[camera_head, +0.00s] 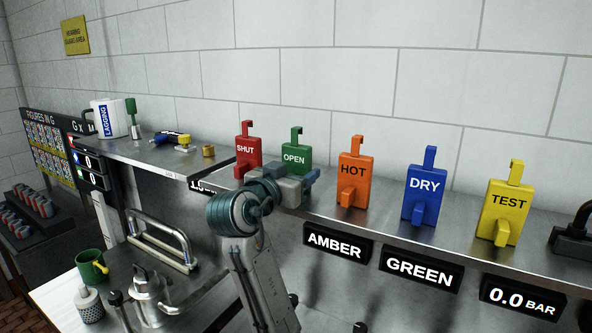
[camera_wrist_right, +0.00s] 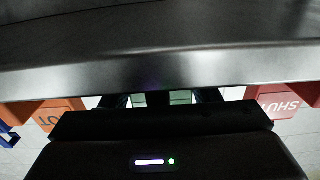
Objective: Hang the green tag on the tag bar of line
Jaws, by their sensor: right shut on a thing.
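The green tag (camera_head: 295,158), marked OPEN and with a hook at its top, stands upright at the shelf between the red and orange tags. My right gripper (camera_head: 300,184) is shut on its lower part, which the gripper hides. In the right wrist view a strip of the green tag (camera_wrist_right: 181,97) shows between the two dark fingers. I cannot pick out a tag bar for certain. My left gripper is not in view.
A red SHUT tag (camera_head: 248,147) stands close on the left. An orange HOT tag (camera_head: 354,174), a blue DRY tag (camera_head: 424,188) and a yellow TEST tag (camera_head: 503,207) stand to the right. The shelf edge carries AMBER (camera_head: 337,243) and GREEN (camera_head: 419,268) plates.

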